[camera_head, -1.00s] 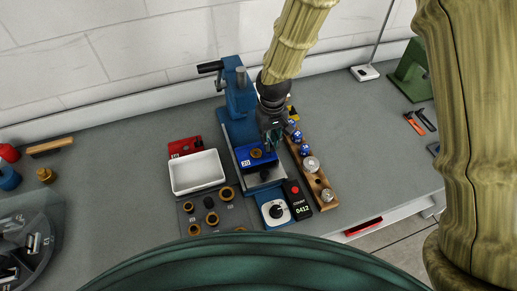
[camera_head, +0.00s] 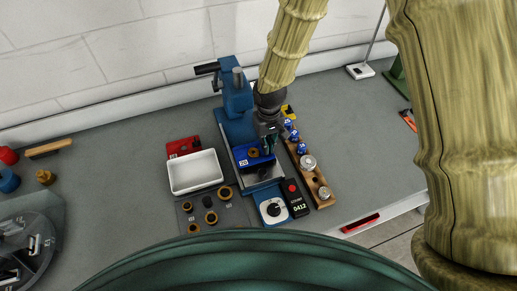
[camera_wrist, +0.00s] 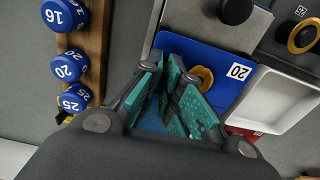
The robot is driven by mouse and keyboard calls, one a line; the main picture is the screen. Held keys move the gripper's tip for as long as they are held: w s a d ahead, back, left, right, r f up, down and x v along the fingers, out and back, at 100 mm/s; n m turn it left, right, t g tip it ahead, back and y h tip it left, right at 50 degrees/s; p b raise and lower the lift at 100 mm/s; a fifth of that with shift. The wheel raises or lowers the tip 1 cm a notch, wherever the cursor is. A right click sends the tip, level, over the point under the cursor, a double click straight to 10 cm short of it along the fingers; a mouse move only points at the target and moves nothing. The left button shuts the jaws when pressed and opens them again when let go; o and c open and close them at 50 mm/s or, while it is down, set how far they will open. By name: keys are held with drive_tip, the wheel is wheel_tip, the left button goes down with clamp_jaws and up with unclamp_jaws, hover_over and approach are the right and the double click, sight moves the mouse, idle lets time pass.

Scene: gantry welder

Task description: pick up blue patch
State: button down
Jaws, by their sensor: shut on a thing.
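The blue patch (camera_head: 243,161) is a flat blue plate with a white label "20" and a brass ring on it. It is at the base of the blue press, and it shows in the wrist view (camera_wrist: 205,56) under my fingers. My gripper (camera_head: 268,139) points down at its right part. In the wrist view my teal finger pads (camera_wrist: 170,95) are close together over the patch, beside the brass ring (camera_wrist: 201,78). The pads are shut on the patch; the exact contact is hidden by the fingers.
The blue press (camera_head: 237,95) stands behind. A white tray (camera_head: 195,172) is left of the patch, with a red plate (camera_head: 182,146) behind it. A wooden rack (camera_head: 313,178) with blue knobs is close on the right.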

drive_tip(key=shift+w, duration=0.1)
drive_tip(key=shift+r+b, duration=0.25)
drive_tip(key=shift+b, duration=0.05)
drive_tip(key=shift+r+b, duration=0.8)
drive_tip(key=shift+r, duration=0.65)
drive_tip(key=s+d+r+b, duration=0.1)
drive_tip(key=s+d+b, duration=0.15)
drive_tip(key=s, duration=0.45)
drive_tip(key=s+d+b, duration=0.2)
drive_tip(key=s+b, duration=0.1)
drive_tip(key=s, duration=0.4)
drive_tip(key=w+d+m, duration=0.4)
drive_tip(key=w+d, duration=0.9)
drive_tip(key=w, duration=0.3)
drive_tip(key=shift+d+m, duration=0.2)
drive_tip(key=shift+m, duration=0.1)
